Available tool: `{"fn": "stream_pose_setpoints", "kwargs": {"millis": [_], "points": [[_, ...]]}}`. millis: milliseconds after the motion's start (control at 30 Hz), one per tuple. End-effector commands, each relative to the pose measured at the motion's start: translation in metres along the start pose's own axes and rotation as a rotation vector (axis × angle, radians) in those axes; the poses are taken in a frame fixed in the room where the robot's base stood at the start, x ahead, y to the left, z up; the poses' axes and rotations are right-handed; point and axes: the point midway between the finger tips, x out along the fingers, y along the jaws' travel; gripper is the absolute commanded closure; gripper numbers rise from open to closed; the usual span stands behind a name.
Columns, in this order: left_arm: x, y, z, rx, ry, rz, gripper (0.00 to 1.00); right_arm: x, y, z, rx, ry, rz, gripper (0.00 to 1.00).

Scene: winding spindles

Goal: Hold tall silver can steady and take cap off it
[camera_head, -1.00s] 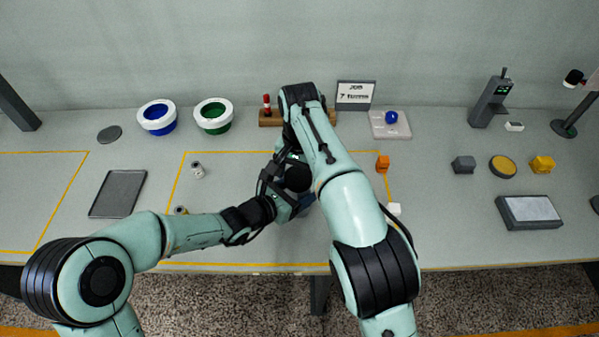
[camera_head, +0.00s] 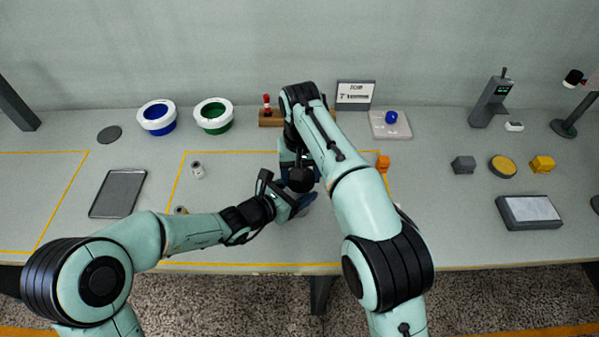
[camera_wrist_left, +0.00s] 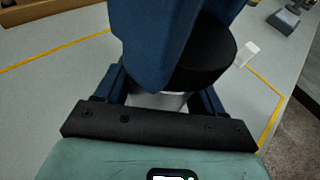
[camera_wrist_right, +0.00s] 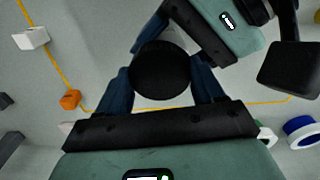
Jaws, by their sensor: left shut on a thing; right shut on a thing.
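The tall silver can (camera_wrist_left: 158,100) shows as a pale strip between the fingers of my left gripper (camera_wrist_left: 162,104), which is shut on it. The black round cap (camera_wrist_left: 212,58) is above it in the left wrist view, partly behind a blue finger of my right gripper. In the right wrist view the cap (camera_wrist_right: 160,70) sits between the fingers of my right gripper (camera_wrist_right: 160,82), which is shut on it. I cannot tell whether there is a gap between cap and can. In the head view my arms mostly cover both.
An orange block (camera_head: 383,163) is just right of my right arm. Blue (camera_head: 157,117) and green (camera_head: 213,115) white-rimmed bowls, a wooden rack (camera_head: 271,118) and a sign (camera_head: 355,95) stand behind. A grey tray (camera_head: 118,193) lies left.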

Motion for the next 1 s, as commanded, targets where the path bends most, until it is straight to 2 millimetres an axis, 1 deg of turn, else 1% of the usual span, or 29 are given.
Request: {"fn": "stream_pose_setpoints", "kwargs": {"millis": [467, 1000], "points": [[0.001, -0.002, 0.001, 0.003, -0.002, -0.005, 1.00, -0.002, -0.001, 0.000, 0.002, 0.003, -0.003, 0.69], [0.001, -0.002, 0.001, 0.003, -0.002, -0.005, 1.00, -0.019, -0.001, -0.001, 0.002, 0.003, -0.003, 0.69]]}}
